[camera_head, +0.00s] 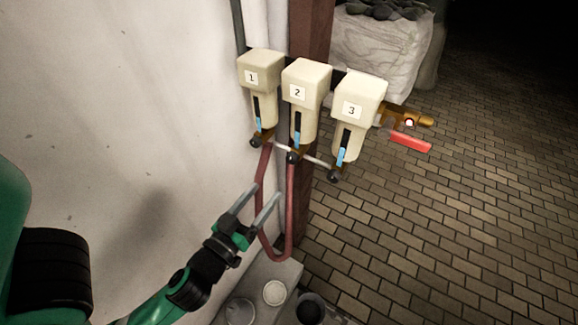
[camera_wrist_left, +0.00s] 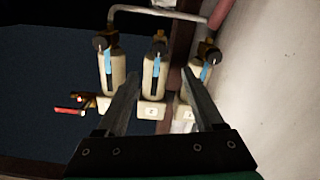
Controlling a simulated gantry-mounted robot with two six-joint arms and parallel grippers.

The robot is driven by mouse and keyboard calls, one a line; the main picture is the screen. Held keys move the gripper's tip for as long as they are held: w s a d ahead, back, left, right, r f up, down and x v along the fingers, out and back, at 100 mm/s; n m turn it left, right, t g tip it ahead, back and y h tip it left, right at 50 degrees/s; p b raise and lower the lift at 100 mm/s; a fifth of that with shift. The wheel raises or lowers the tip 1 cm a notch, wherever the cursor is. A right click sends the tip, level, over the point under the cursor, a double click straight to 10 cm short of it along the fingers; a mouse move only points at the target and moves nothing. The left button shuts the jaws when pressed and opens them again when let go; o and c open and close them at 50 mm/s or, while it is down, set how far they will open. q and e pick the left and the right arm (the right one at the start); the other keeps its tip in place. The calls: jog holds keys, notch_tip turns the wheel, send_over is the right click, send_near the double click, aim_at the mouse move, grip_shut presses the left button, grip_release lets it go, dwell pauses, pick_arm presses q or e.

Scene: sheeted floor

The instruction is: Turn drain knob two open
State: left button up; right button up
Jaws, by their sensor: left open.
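Three cream filter housings hang in a row, labelled 1, 2 and 3. Housing two (camera_head: 307,88) is in the middle and also shows in the left wrist view (camera_wrist_left: 151,104). Its dark round drain knob (camera_head: 293,157) sits at the bottom end, and appears at the top of the housing in the wrist view (camera_wrist_left: 158,48). My left gripper (camera_head: 263,192) is open and empty, below the housings and apart from the knobs. In the wrist view its two fingers (camera_wrist_left: 158,85) point toward the housings. My right gripper is in neither view.
Knob one (camera_head: 255,142) and knob three (camera_head: 334,176) flank the middle knob closely. A red hose (camera_head: 289,215) loops down beside my left fingers. A brass valve with a red handle (camera_head: 411,142) is at right. Cups (camera_head: 274,292) stand on a ledge below.

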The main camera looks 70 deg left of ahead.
aim_at(290, 160)
pick_arm(q)
jog(key=p+x, duration=0.2)
jog(key=x, duration=0.3)
jog(key=p+x, duration=0.2)
jog(key=x, duration=0.3)
jog(key=shift+w+a+r+p, duration=0.1)
jog(key=shift+w+r+p, duration=0.1)
jog(key=shift+p, duration=0.1)
jog(key=shift+w+a+f, duration=0.15)
jog(key=shift+w+a, duration=0.2)
jog(key=shift+w, duration=0.15)
grip_shut()
